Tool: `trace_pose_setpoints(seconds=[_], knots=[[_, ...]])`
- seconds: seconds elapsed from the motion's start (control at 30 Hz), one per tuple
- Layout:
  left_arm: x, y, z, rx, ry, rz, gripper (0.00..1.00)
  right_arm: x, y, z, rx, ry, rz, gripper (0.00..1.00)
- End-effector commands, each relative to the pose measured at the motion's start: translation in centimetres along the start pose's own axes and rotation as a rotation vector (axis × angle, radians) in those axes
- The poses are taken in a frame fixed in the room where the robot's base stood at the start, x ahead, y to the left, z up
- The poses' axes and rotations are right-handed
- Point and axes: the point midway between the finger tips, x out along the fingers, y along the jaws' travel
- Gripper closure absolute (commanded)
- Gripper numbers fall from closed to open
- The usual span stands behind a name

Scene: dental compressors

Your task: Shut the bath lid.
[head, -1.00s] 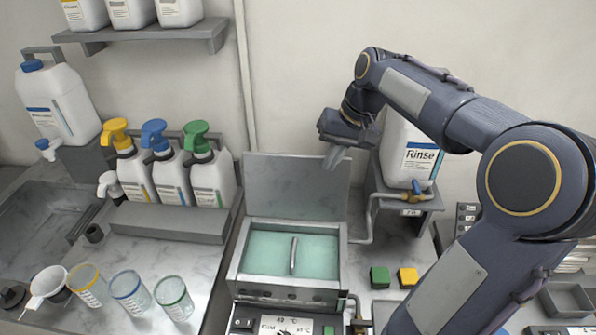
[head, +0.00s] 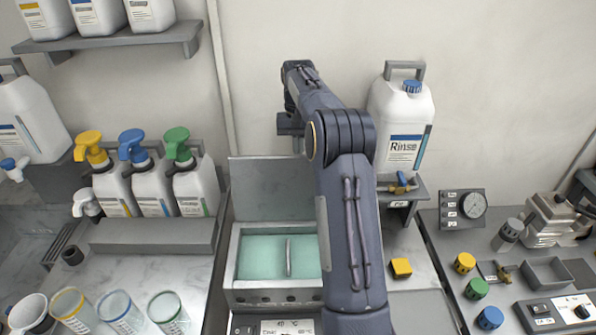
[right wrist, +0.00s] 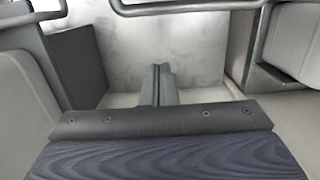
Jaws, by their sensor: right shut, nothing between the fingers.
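The steel bath (head: 233,272) stands on the counter, filled with pale green liquid and with a slim metal bar upright in its middle. Its lid (head: 265,190) is open, standing up at the back; my arm hides its right part. My right gripper (head: 298,145) is above the lid's top edge, pointing down, with its fingers together and empty. Whether it touches the lid or is behind it cannot be told. In the right wrist view the closed fingers (right wrist: 158,85) show before a grey metal surface. My left gripper is not in view.
The large Rinse jug (head: 402,125) stands on a shelf right of my arm. Pump bottles (head: 152,190) stand left of the bath, with cups (head: 122,313) in front.

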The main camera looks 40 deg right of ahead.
Motion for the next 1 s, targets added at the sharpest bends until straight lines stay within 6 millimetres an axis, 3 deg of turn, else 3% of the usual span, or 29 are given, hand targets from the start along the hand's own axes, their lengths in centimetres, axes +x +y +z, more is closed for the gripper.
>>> trace_pose_setpoints(seconds=[0.23, 0.53, 1.0], knots=[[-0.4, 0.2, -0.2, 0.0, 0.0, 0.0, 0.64, 5.4, 0.0, 0.1, 0.0, -0.005, 0.001, 1.0], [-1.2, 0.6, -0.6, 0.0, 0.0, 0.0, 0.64, 4.1, 0.0, 3.4, -0.001, 0.002, -0.001, 1.0], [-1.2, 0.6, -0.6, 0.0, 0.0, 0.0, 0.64, 4.1, 0.0, 3.8, 0.0, 0.002, -0.001, 1.0]])
